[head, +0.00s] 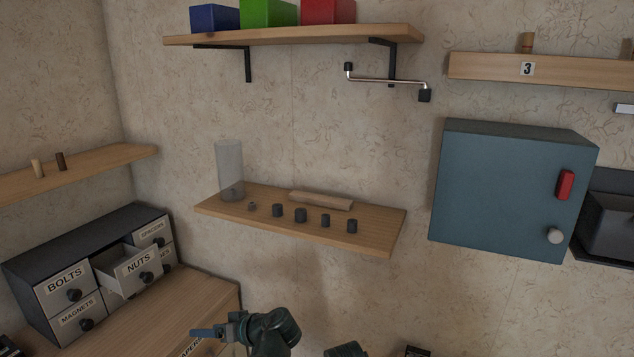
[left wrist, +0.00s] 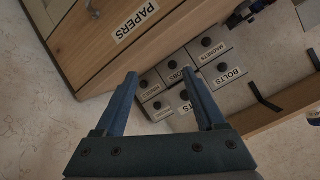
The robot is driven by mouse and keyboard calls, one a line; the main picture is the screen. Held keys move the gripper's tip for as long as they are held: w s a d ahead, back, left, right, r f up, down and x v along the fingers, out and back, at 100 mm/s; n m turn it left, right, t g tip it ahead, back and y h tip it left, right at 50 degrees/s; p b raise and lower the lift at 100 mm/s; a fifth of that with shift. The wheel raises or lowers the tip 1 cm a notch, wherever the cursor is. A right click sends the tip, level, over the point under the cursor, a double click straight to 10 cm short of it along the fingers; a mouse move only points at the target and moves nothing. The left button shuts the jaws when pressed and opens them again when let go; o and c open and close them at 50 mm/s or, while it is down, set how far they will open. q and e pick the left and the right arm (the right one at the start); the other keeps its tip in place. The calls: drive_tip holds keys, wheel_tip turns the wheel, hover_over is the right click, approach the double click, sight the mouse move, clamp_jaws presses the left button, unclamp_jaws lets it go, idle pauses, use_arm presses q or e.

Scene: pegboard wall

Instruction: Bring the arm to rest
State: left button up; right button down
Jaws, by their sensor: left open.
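My left gripper (head: 207,333) shows at the bottom of the head view, pointing left in front of the wooden cabinet. In the left wrist view its two blue fingers (left wrist: 160,82) are spread apart with nothing between them. Part of my arm (head: 272,332) shows to the right of the gripper. My right gripper is not in view.
A drawer unit (head: 85,242) stands on the wooden cabinet (head: 190,300), its NUTS drawer (head: 132,272) pulled out. A wall shelf (head: 300,222) holds a clear cylinder (head: 229,170) and several dark knobs. A blue-grey wall box (head: 505,190) hangs at right.

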use_arm(q)
drive_tip(key=s+d+f+m+g+h+p, duration=0.2)
drive_tip(key=s+d+m+h, duration=0.3)
drive_tip(key=d, duration=0.5)
drive_tip(key=s+d+f+m+g+h+p, duration=0.2)
drive_tip(key=s+d+m+h, duration=0.3)
drive_tip(key=s+d, duration=0.5)
drive_tip(key=shift+s+d+f+m+g+h+p, duration=0.15)
drive_tip(key=shift+d+f+m+g+h+p, duration=0.25)
drive_tip(key=shift+d+f+m+p, duration=0.35)
drive_tip(key=shift+a, duration=0.1)
drive_tip(key=shift+c, duration=0.4)
